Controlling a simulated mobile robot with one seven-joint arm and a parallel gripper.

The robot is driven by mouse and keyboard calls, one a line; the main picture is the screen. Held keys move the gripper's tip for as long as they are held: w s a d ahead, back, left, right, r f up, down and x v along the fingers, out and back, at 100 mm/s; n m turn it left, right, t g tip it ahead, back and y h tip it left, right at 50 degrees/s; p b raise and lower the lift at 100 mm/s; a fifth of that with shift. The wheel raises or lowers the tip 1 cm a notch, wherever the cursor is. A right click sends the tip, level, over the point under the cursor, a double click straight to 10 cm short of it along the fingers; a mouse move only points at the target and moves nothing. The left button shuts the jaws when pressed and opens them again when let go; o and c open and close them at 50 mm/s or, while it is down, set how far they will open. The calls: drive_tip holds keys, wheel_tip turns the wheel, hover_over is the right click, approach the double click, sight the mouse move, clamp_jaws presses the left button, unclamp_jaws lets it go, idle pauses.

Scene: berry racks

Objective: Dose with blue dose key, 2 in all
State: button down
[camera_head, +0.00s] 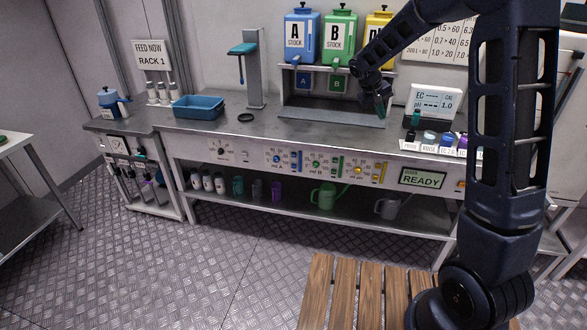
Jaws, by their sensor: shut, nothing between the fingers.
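The control panel (236,153) runs along the bench front. Its blue section, marked A, has a blue dose key (294,158) beside small blue buttons; print there is too small to read. Green and yellow sections follow to the right. A green-lit display (422,179) reads READY. The blue A stock tank (302,37) stands on the rack above the bench. My gripper (381,108) is shut and empty, pointing down above the bench's back right, right of and above the blue section, apart from the panel.
Green (340,38) and yellow (378,32) tanks stand beside the blue one. A blue basin (198,107) and a black ring (246,117) are on the bench left. An EC/pH meter (434,102) stands right. A slatted wooden platform (342,290) is in front.

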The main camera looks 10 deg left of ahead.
sight(294, 166)
drive_tip(key=w+a+f+n+t+h, duration=0.1)
drive_tip(key=w+a+f+n+t, duration=0.15)
drive_tip(key=a+f, duration=1.15)
drive_tip(key=w+a+f+n+t+h, duration=0.1)
drive_tip(key=w+a+f+n+t, duration=0.2)
drive_tip(key=a+f, duration=1.1)
drive_tip(key=s+a+f+n+t, duration=0.1)
drive_tip(key=s+a+f+n, duration=0.1)
drive_tip(key=a+f, duration=0.7)
wheel_tip(294, 166, down, 4)
drive_tip(key=shift+s+a+f, duration=0.1)
drive_tip(key=shift+s+a, duration=0.1)
drive_tip(key=shift+s, duration=0.1)
drive_tip(key=shift+w, duration=0.1)
drive_tip(key=shift+w, duration=4.3)
drive_tip(key=shift+w, duration=0.25)
drive_tip(key=shift+w, duration=0.2)
